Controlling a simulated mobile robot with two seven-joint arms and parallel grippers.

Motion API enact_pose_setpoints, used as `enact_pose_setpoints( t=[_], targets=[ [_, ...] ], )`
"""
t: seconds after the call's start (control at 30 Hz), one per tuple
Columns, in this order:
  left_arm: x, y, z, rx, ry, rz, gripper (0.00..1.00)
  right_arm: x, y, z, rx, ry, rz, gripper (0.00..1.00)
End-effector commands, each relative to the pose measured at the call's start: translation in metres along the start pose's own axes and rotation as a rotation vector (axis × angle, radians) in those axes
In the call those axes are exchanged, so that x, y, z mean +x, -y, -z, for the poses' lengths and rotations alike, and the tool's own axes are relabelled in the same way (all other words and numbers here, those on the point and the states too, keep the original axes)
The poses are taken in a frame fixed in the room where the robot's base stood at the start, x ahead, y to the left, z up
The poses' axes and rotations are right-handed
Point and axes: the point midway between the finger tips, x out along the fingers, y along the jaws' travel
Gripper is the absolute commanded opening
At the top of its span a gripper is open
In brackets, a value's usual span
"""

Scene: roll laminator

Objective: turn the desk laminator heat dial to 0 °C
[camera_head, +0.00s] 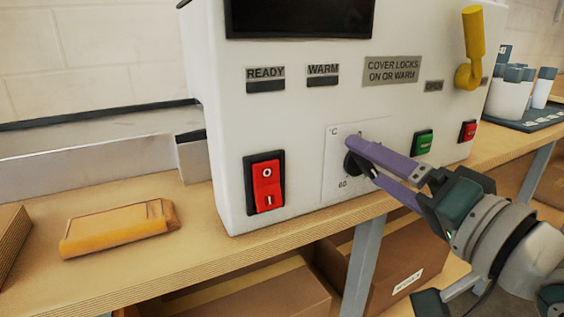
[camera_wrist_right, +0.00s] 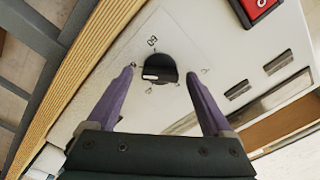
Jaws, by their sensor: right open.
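The heat dial (camera_head: 355,165) is a round black knob on a pale scale plate on the front of the white desk laminator (camera_head: 300,120). In the right wrist view the dial (camera_wrist_right: 159,69) has a white marker bar and faint scale numbers around it, with 60 readable. My right gripper (camera_head: 365,160) has purple fingers and is at the dial, partly covering it in the head view. In the right wrist view my right gripper (camera_wrist_right: 160,72) is open, with one finger on each side of the dial and visible gaps. My left gripper is not in view.
A red rocker switch (camera_head: 266,186) is left of the dial. A green button (camera_head: 423,142), a red button (camera_head: 467,131) and a yellow lever (camera_head: 470,48) are to the right. An orange block-like object (camera_head: 118,228) lies on the wooden bench (camera_head: 190,250). Boxes stand below.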

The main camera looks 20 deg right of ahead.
Motion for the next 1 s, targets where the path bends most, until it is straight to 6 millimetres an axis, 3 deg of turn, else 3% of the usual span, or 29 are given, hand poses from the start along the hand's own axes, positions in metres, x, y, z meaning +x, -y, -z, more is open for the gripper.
enact_pose_setpoints(
  t=[0.27,1.0],
  targets=[
    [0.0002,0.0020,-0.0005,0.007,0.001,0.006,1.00,0.0019,-0.0002,-0.0003,0.000,0.001,-0.001,0.85],
    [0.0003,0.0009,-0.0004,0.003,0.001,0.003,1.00,0.0016,0.0001,-0.0002,0.000,0.001,0.000,0.03]
  ],
)
